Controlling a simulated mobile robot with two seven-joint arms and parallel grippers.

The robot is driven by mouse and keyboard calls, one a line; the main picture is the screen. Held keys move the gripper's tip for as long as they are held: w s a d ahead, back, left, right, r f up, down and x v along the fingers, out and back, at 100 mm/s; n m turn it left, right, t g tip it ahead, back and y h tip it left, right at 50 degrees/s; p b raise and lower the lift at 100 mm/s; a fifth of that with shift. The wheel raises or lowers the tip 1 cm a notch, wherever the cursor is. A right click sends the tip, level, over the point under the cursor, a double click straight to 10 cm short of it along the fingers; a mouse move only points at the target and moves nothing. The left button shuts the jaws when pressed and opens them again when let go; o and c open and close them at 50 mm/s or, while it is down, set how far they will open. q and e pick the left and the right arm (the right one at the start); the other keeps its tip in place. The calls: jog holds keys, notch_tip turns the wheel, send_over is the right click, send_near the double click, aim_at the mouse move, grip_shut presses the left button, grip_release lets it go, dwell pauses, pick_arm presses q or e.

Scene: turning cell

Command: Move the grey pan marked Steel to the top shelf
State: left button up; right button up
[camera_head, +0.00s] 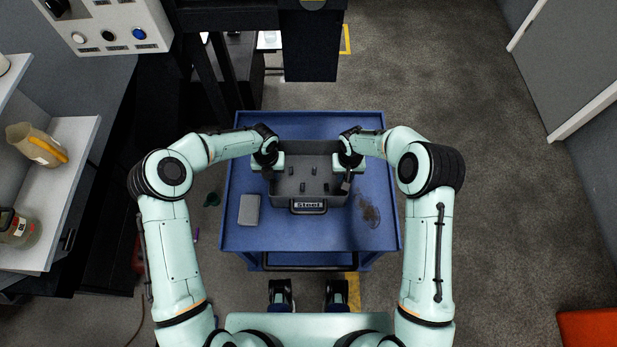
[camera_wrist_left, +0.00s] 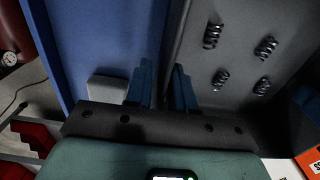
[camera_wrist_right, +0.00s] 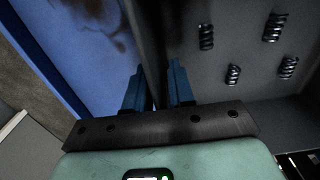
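The grey pan marked Steel (camera_head: 325,190) is on the blue cart, its label facing me and several dark springs inside. It also shows in the left wrist view (camera_wrist_left: 235,55) and the right wrist view (camera_wrist_right: 225,55). My left gripper (camera_head: 268,163) is at the pan's left side wall, fingers on both sides of it and seemingly shut on it. My right gripper (camera_head: 347,165) is at the right side wall in the same way. Whether the pan touches the cart top is hard to tell. The top shelf cannot be made out with certainty.
The blue cart (camera_head: 235,235) bears a small grey block (camera_head: 249,209) left of the pan and a dark stain (camera_head: 369,212) to its right. White shelves (camera_head: 75,150) at the left hold a tan jug (camera_head: 37,145) and a clear container (camera_head: 17,228).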

pick_arm(q)
grip_shut()
pick_arm(e)
grip_shut()
